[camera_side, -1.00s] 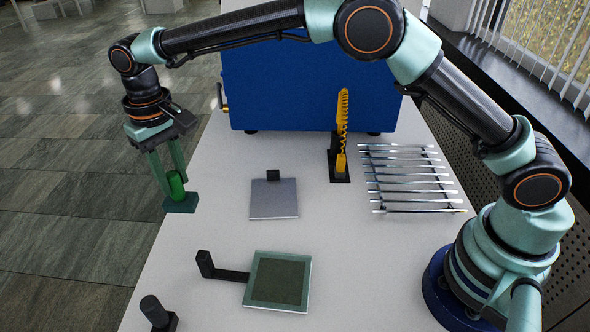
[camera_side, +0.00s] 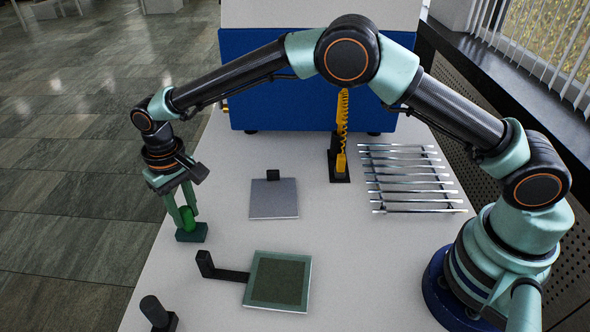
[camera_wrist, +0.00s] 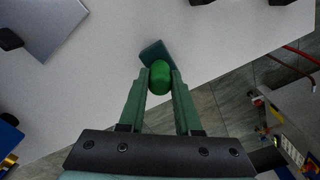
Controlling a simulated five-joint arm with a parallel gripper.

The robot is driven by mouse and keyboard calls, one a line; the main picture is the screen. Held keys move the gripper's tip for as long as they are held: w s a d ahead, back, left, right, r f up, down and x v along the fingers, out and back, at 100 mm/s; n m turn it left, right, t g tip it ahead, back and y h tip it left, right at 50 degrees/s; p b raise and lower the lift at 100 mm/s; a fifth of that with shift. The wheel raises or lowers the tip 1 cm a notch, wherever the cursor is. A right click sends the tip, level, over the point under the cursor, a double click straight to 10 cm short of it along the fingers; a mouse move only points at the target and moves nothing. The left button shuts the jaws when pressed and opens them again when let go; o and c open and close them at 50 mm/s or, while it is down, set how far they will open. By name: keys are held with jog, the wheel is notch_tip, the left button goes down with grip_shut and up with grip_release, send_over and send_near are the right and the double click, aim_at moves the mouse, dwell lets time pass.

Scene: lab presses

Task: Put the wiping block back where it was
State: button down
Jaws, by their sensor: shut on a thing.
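The wiping block has a bright green rounded grip (camera_side: 187,218) on a dark teal rectangular base (camera_side: 191,233). My gripper (camera_side: 182,212) is shut on the green grip, fingers pointing down. The block is upright near the left edge of the white table in the side view. I cannot tell whether its base touches the tabletop. In the wrist view the green grip (camera_wrist: 160,77) sits between the fingertips of my gripper (camera_wrist: 160,84), and the teal base (camera_wrist: 152,52) shows beyond it, near the table edge.
A green-framed screen (camera_side: 278,281) with a black handle (camera_side: 222,272) lies in front. A grey plate (camera_side: 274,199) with a black knob lies behind. A black post (camera_side: 154,311) stands front left. A yellow coil stand (camera_side: 342,130), metal rack (camera_side: 412,180) and blue box (camera_side: 270,85) stand farther back.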

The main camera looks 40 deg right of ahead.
jog(key=shift+f, duration=0.1)
jog(key=c, duration=0.6)
grip_release()
notch_tip(320, 180, up, 12)
jog(key=f, duration=0.1)
jog(key=s+d+r+t, duration=0.1)
jog(key=d+r, duration=0.8)
jog(key=s+d+r+m+t, duration=0.1)
jog(key=s+d+r+t, duration=0.1)
jog(key=s+d, duration=0.4)
jog(key=s+d+r+t, duration=0.15)
jog(key=s+d, duration=0.25)
jog(key=d, duration=0.5)
jog(key=s+d+f+t, duration=0.1)
jog(key=s+d+f, duration=0.2)
jog(key=s+d, duration=0.2)
jog(key=shift+s+f+m, duration=0.2)
jog(key=shift+s+m, duration=0.2)
jog(key=shift+s, duration=0.8)
